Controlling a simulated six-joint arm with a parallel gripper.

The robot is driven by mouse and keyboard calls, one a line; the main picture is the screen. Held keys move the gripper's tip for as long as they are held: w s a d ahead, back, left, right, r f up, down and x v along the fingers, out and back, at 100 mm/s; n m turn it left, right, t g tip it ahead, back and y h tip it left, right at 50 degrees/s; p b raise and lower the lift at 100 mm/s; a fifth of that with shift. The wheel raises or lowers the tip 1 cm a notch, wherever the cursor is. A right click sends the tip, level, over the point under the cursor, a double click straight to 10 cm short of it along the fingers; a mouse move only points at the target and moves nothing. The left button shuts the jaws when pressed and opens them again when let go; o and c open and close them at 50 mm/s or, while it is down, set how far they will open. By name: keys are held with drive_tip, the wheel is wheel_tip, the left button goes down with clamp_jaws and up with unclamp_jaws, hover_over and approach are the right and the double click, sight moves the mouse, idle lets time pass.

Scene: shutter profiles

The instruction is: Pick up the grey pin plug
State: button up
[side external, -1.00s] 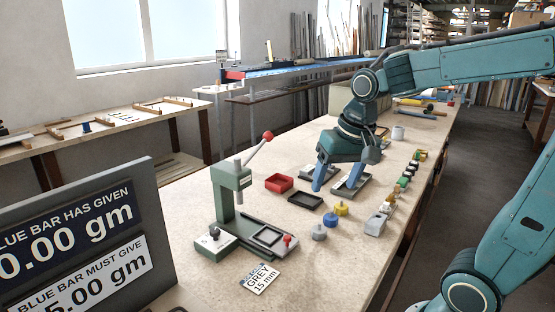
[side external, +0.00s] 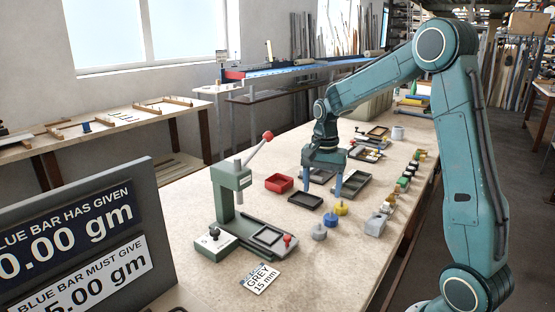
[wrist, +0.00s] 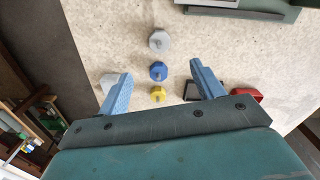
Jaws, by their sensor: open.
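The grey pin plug (side external: 319,232) is a short round disc with a thin pin on top, standing upright on the bench. It also shows in the wrist view (wrist: 159,40), at the far end of a row with the blue plug (wrist: 158,71) and the yellow plug (wrist: 157,94). My gripper (side external: 322,190) is open and empty, pointing down above the bench. It is behind the grey plug in the side view, closer to the blue and yellow plugs. In the wrist view the grey plug lies beyond my fingertips (wrist: 161,70).
A green press (side external: 228,205) with a red-knobbed lever stands left of the plugs. A black tray (side external: 305,201) and red tray (side external: 279,183) lie behind. A pale grey block (side external: 375,225) is at right. A card (side external: 260,279) reading "GREY 15 mm" lies in front.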

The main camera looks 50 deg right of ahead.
sight(320, 224)
drive_tip(key=shift+f, duration=0.1)
drive_tip(key=shift+f, duration=4.2)
drive_tip(key=shift+f, duration=2.6)
drive_tip(key=shift+c, duration=0.5)
drive_tip(key=c, duration=1)
